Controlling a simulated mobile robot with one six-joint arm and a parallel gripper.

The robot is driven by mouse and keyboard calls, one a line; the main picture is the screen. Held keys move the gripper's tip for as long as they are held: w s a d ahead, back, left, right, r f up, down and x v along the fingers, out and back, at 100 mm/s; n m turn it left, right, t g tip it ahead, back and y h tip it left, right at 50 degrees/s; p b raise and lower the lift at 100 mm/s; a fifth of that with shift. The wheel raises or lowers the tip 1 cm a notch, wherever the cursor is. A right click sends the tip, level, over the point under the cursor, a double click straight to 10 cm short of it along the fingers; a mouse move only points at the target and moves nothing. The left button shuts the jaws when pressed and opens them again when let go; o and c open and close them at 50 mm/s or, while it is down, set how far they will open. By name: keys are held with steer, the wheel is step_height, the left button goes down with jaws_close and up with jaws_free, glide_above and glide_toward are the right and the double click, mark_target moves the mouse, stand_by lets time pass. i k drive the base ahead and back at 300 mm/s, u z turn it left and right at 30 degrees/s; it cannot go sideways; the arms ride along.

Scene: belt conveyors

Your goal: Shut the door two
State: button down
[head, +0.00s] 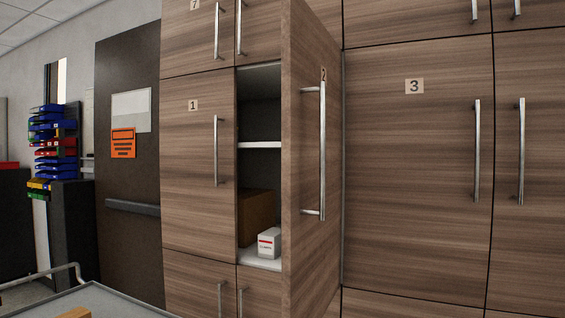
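Door two (301,160) is a wood-grain cabinet door, swung open and seen at a steep angle. Its label "2" (323,75) is near the top of its outer face, above a long vertical metal handle (322,150). Behind it the open compartment shows a white shelf (259,145), a brown box (256,217) and a small white box with a red mark (269,242) on the white bottom. The right part of the compartment is hidden by the door. My gripper is not in view.
Door 1 (190,160) at the left and door 3 (420,165) at the right are shut, with vertical handles. A grey tray-like surface (105,303) is at the bottom left. A dark room door (125,190) and stacked coloured bins (52,140) stand farther left.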

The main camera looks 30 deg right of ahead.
mark_target(312, 137)
steer(key=u, duration=0.1)
steer(key=k, duration=0.35)
steer(key=z, duration=0.75)
steer(key=i, duration=0.5)
steer(key=z, duration=0.05)
